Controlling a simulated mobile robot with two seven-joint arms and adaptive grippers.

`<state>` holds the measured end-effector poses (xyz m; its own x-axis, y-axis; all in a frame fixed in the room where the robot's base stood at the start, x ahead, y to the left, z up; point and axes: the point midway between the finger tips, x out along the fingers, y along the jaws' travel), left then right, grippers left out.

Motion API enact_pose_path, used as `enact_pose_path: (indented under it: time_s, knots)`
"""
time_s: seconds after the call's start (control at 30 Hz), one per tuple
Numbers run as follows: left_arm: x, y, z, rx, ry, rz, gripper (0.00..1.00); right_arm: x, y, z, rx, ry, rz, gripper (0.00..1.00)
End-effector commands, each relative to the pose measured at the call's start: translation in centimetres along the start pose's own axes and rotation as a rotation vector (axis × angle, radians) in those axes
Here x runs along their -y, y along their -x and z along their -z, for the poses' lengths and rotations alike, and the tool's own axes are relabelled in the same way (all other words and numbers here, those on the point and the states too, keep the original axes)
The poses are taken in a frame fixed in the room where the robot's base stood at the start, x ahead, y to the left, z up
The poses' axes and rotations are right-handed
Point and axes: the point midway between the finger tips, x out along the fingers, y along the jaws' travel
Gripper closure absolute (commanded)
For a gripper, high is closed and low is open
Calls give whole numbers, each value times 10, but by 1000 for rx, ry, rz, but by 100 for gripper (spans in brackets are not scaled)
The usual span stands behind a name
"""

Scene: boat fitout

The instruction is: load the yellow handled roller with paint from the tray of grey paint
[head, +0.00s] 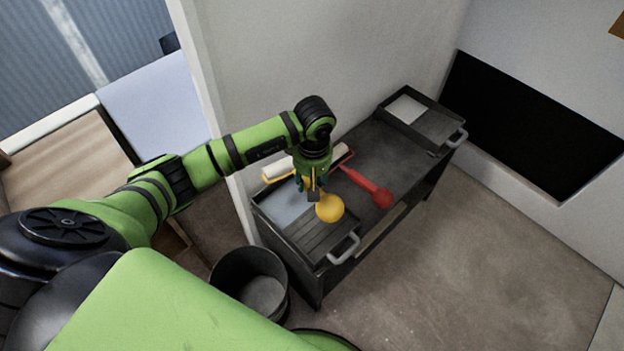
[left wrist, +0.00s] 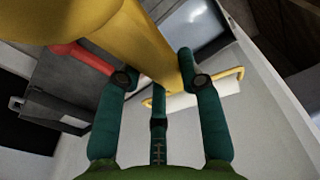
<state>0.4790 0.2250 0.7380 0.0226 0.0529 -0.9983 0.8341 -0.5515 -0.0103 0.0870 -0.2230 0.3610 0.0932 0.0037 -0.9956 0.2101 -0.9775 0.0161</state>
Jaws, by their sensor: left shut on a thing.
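The yellow handled roller shows its round yellow handle end (head: 329,208) and pale roller sleeve (head: 278,168) in the head view. My left gripper (head: 312,190) is shut on its handle, above the near tray. In the left wrist view the yellow handle (left wrist: 150,45) runs between the teal fingers (left wrist: 163,85), with the yellow frame and pale sleeve (left wrist: 205,93) beyond. The tray of grey paint (head: 318,236) stands at the near end of the dark bench, its grey well partly hidden by the gripper. My right gripper is not in view.
A red handled roller (head: 373,190) lies on the bench (head: 400,165) just right of the near tray. Another tray (head: 436,132) with pale paint stands at the far end. A dark bucket (head: 250,283) stands on the floor left of the bench. A wall rises behind.

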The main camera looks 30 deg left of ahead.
Motion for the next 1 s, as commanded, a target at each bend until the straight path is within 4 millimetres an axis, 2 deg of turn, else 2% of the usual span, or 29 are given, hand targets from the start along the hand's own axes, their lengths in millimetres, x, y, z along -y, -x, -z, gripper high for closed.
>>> enact_pose_path:
  time_s: [0.1, 0.27, 0.47, 0.83, 1.0]
  knots:
    - [-6, -9, 4, 52, 143, 7, 100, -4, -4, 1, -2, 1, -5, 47]
    - [-10, -16, 4, 87, 243, 6, 100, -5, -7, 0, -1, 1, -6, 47]
    - [-11, -36, 2, 90, 251, 6, 100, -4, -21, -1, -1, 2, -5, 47]
    - [-11, -89, -1, 88, 248, 6, 100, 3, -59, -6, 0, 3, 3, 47]
    - [-11, -97, 0, 84, 247, 5, 100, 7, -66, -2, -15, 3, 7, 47]
